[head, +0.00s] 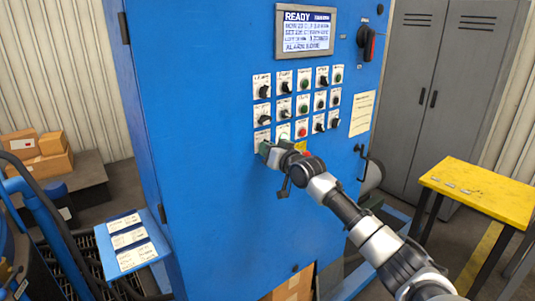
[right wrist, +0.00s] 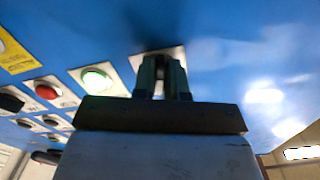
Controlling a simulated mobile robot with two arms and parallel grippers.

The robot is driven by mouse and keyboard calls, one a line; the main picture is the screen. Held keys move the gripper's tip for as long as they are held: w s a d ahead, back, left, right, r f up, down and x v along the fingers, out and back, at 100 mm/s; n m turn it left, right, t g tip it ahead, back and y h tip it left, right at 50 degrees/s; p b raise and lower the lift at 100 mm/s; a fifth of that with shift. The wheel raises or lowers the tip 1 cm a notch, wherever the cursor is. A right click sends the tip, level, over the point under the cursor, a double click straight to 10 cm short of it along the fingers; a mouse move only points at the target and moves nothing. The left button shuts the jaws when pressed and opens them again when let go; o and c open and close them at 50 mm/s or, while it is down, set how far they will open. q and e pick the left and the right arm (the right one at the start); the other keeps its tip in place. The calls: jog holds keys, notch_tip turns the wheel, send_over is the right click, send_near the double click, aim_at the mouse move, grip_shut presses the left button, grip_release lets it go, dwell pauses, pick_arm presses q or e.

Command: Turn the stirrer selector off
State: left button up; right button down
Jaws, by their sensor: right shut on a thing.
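A blue control cabinet (head: 205,130) carries a grid of selectors and buttons on small white plates. My right gripper (head: 264,148) is at the bottom-left plate of this grid. In the right wrist view its two fingers (right wrist: 162,75) are shut around a dark selector knob (right wrist: 159,62) on a white plate (right wrist: 140,62). The fingers hide most of the knob, so I cannot tell its angle. The plate's lettering is not readable, so I cannot confirm it is the stirrer selector. My left gripper is in neither view.
A green button (right wrist: 96,78) and a red button (right wrist: 47,91) sit beside the gripped knob. A display (head: 307,31) reading READY is above the grid, with a red and black switch (head: 366,43) to its right. A yellow table (head: 480,190) stands at right.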

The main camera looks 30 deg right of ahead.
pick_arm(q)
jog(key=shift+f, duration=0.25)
pick_arm(e)
jog(key=shift+d+n, duration=0.2)
jog(key=shift+n, duration=4.6)
jog(key=c, duration=1.2)
grip_release()
jog(key=shift+o, duration=0.2)
pick_arm(q)
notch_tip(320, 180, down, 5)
jog(key=b, duration=0.5)
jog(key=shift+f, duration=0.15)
pick_arm(e)
jog(key=s, duration=1)
jog(key=shift+s+d, duration=0.4)
